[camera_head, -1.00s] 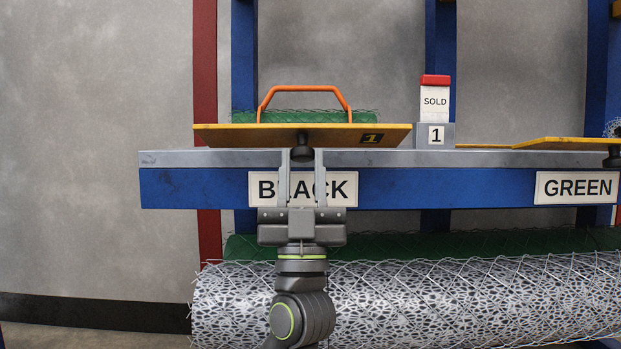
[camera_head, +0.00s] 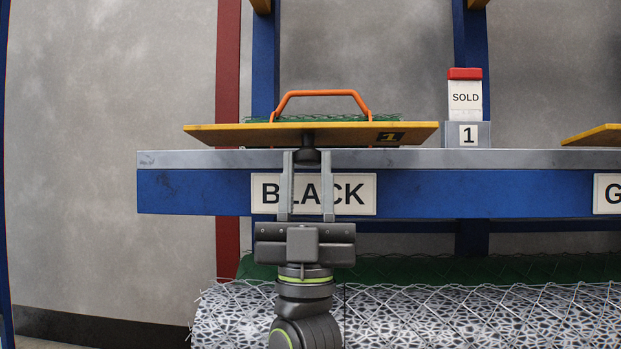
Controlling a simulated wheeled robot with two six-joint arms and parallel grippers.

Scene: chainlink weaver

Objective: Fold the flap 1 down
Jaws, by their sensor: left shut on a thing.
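Flap 1 (camera_head: 240,132) is a yellow board with a dark "1" label, standing out nearly level above the grey top edge of the blue shelf beam. A black knob (camera_head: 307,156) hangs under its front. My left gripper (camera_head: 307,158) comes up from below, with its two grey fingers on either side of the knob, shut on it. An orange handle (camera_head: 322,93) rises behind the flap, with green mesh (camera_head: 350,117) partly hidden there. My right gripper is not in view.
The blue beam (camera_head: 450,190) carries a "BLACK" sign (camera_head: 355,193), partly covered by my fingers. A "SOLD" block with a red top (camera_head: 465,95) stands on a grey "1" base (camera_head: 470,134). Another yellow flap (camera_head: 597,136) is at right. Wire mesh rolls (camera_head: 450,318) lie below.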

